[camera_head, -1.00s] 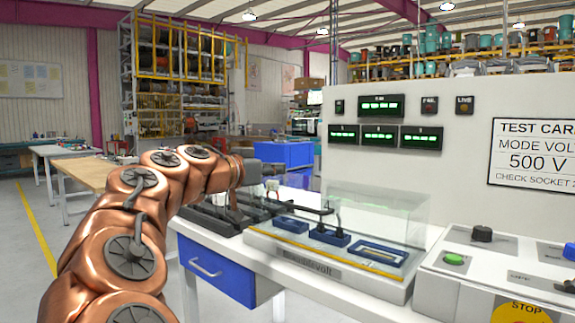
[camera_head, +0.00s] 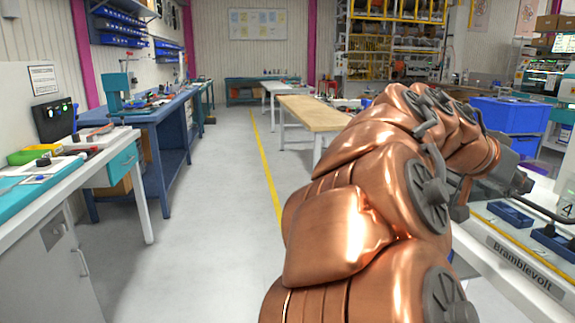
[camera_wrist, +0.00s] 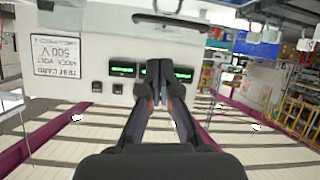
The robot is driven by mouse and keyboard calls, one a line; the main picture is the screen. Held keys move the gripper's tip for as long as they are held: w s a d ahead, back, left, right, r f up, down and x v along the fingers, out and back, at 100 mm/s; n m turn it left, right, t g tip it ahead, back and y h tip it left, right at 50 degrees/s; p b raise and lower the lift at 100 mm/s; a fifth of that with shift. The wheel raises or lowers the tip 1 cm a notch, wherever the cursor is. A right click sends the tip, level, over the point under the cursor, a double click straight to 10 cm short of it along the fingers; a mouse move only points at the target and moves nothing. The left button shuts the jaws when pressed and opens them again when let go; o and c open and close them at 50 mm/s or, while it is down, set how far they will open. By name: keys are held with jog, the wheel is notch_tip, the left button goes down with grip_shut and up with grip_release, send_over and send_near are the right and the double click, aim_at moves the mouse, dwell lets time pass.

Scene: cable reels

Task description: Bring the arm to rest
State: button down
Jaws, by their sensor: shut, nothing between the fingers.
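My copper-coloured arm fills the lower middle and right of the head view, bent over toward the right. My gripper (camera_head: 520,182) is at its far end, partly hidden behind the last arm joint, by the bench with the Bramblevolt fixture (camera_head: 530,262). In the wrist view my gripper (camera_wrist: 154,72) has its two dark fingers together with nothing between them. Beyond the fingers is the white test panel (camera_wrist: 92,62), upside down, with green displays and a "500 V" card.
A blue workbench (camera_head: 165,115) and a white bench with a teal drawer (camera_head: 122,163) stand on the left. A wooden-topped table (camera_head: 312,112) stands mid-room. The grey floor beside the yellow line is clear.

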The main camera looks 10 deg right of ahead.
jog(key=s+a+f+n+y+p, duration=0.3)
jog(key=s+a+n+y+p, duration=0.1)
jog(key=a, duration=0.6)
jog(key=s+a+f+n+g+y+p, duration=0.1)
jog(key=s+a+f+n+y+p, duration=0.3)
jog(key=a, duration=0.6)
jog(key=s+a+f+n+y+p, duration=0.3)
jog(key=s+a+n+y+p, duration=0.1)
jog(key=s+a+n+p, duration=0.4)
jog(key=s+a+p, duration=0.1)
jog(key=a+p, duration=0.1)
jog(key=p, duration=0.1)
jog(key=shift+s+a+f+g+y, duration=0.2)
jog(key=shift+a+g+y, duration=0.2)
jog(key=shift+d, duration=0.15)
